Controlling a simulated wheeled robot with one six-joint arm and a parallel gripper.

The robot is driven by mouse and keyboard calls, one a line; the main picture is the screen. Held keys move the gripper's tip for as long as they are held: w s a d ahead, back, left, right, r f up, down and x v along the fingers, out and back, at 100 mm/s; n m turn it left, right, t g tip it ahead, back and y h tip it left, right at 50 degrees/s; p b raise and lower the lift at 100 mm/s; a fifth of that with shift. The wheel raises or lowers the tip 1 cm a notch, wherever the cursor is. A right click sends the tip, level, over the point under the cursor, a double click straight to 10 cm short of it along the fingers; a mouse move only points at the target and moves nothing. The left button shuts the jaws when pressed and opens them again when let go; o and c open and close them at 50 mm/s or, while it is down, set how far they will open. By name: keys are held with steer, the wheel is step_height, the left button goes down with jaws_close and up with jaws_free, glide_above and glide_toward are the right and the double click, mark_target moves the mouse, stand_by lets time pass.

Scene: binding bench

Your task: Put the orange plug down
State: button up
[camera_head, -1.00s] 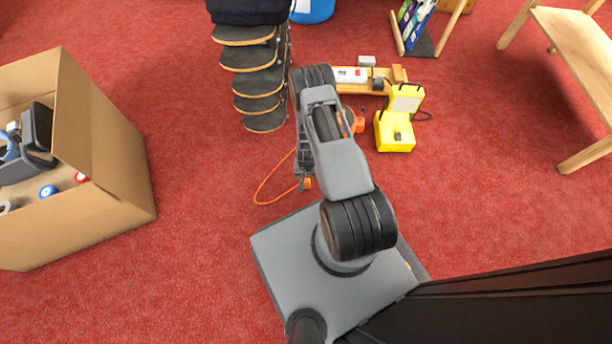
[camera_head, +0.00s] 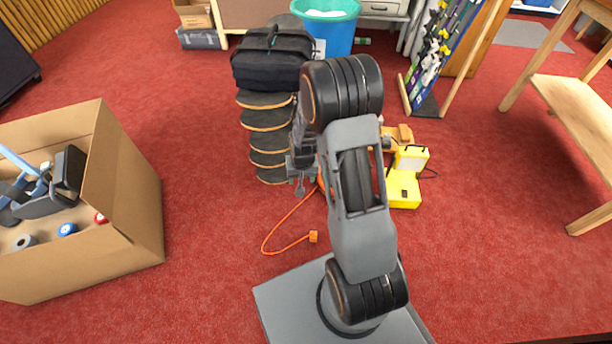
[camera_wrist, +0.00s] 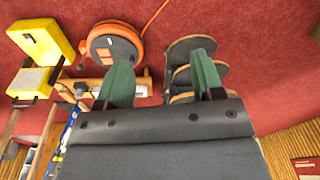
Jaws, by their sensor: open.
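The orange plug (camera_head: 313,236) lies on the red carpet in front of my base, at the end of a thin orange cable (camera_head: 267,243) that curves back toward the reel. My gripper (camera_head: 300,186) is raised away from the plug, which lies below it in the head view. In the wrist view its two green fingers (camera_wrist: 160,75) are spread apart with nothing between them. The orange cable reel (camera_wrist: 112,46) shows there with its cable running off upward; my arm mostly hides it in the head view. The plug is not visible in the wrist view.
A cardboard box (camera_head: 128,205) of items stands left. Stacked skateboards (camera_head: 265,120) carry a black bag (camera_head: 272,62) behind my gripper. A yellow case (camera_head: 403,190) sits right of my arm, a wooden bench (camera_head: 580,120) farther right. Carpet between box and cable is clear.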

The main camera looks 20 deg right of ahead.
steer(key=s+a+r+n, duration=0.1)
steer(key=s+a+r, duration=0.1)
steer(key=s+r, duration=0.5)
steer(key=s+a+r+n+t, duration=0.1)
steer(key=s+a+r+n, duration=0.1)
steer(key=s+r, duration=0.6)
step_height(320, 180, up, 8)
steer(key=shift+a+f, duration=0.25)
steer(key=shift+a, duration=0.45)
step_height(320, 180, up, 34)
steer(key=t+p, duration=0.1)
steer(key=p, duration=3.1)
steer(key=shift+a+r+n+p, duration=0.2)
steer(key=shift+r+n+p, duration=0.05)
steer(key=shift+n+p, duration=0.05)
steer(key=shift+s, duration=0.15)
steer(key=shift+c, duration=0.2)
